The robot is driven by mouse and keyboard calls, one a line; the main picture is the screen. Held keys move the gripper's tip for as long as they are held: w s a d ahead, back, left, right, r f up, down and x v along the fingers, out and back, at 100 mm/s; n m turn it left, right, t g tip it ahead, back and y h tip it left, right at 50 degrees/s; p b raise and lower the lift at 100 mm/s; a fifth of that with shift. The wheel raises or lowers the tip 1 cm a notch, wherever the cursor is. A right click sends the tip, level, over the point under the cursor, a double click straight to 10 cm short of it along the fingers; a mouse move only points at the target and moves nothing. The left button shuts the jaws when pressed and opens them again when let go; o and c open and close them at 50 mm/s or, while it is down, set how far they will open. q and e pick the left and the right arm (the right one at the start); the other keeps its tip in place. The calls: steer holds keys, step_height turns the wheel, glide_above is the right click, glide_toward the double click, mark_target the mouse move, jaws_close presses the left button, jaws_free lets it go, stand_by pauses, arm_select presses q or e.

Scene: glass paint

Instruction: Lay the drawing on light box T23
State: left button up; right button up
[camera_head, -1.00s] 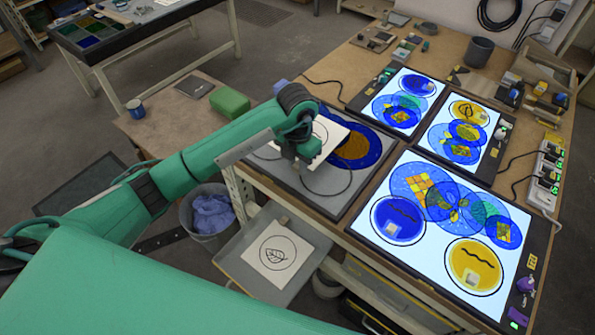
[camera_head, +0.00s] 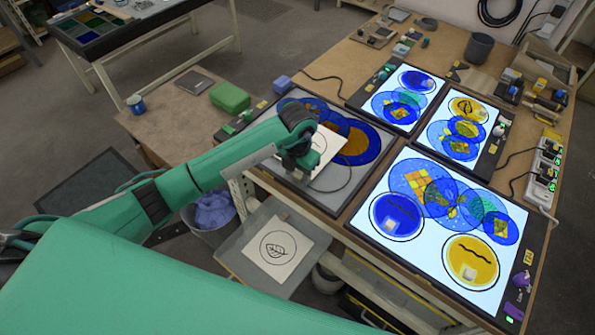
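My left gripper (camera_head: 300,166) is over the unlit grey light box (camera_head: 333,204) at the middle of the bench. A white drawing sheet (camera_head: 325,147) with part of a dark curved line sits at the gripper and shifts with it; the fingertips are mostly hidden, but the gripper appears shut on it. The sheet overlaps blue and orange glass discs (camera_head: 364,145) on that box; I cannot tell whether it touches them. Three other light boxes are lit: a large one (camera_head: 377,176) and two smaller ones (camera_head: 408,75) (camera_head: 467,95). I cannot read T23 on any. My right gripper is out of view.
A second sheet with a leaf drawing (camera_head: 277,247) lies on a grey board (camera_head: 232,259) below the bench edge. Glass discs cover much of the lit boxes. A green box (camera_head: 230,97) and blue mug (camera_head: 136,104) stand on the side table. A bin (camera_head: 208,213) is below.

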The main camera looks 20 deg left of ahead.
arm_select(q)
steer(key=shift+r, duration=0.1)
step_height(320, 180, up, 12)
steer(key=b, duration=0.3)
steer(key=shift+b, duration=0.35)
stand_by(0.4)
